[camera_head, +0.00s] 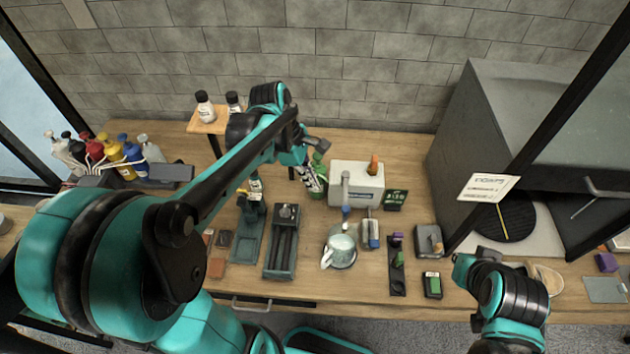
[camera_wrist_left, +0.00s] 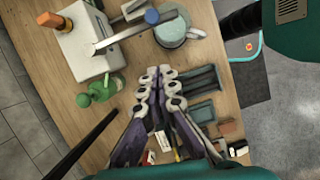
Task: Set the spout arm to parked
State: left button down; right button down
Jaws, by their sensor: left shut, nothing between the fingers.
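A white dispenser box (camera_head: 368,186) with an orange knob stands at the middle back of the table. Its grey spout arm (camera_head: 346,188) extends toward the front and ends in a blue tip near the pale jug (camera_head: 341,246). In the left wrist view, the spout arm (camera_wrist_left: 122,38) runs from the box (camera_wrist_left: 85,40) toward the jug (camera_wrist_left: 172,32). My left gripper (camera_head: 314,186) is shut and empty, left of the box and apart from the spout arm; its fingertips also show in the wrist view (camera_wrist_left: 158,86). My right gripper (camera_head: 464,264) is at lower right, its fingers unclear.
A green bottle (camera_wrist_left: 100,89) stands close to my left gripper. A dark slotted tray (camera_head: 283,243) lies left of the jug. A blue-and-grey block (camera_head: 370,234) stands right of it, and a dark sign (camera_head: 396,199) right of the box. A large grey cabinet (camera_head: 480,130) stands at right.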

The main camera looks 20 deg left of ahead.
aim_at(345, 199)
pick_arm(q)
jog(key=d+f+b, duration=0.1)
jog(key=d+f, duration=0.5)
jog(key=f, duration=0.1)
jog(key=shift+w, duration=0.45)
jog(key=shift+d+f, duration=0.1)
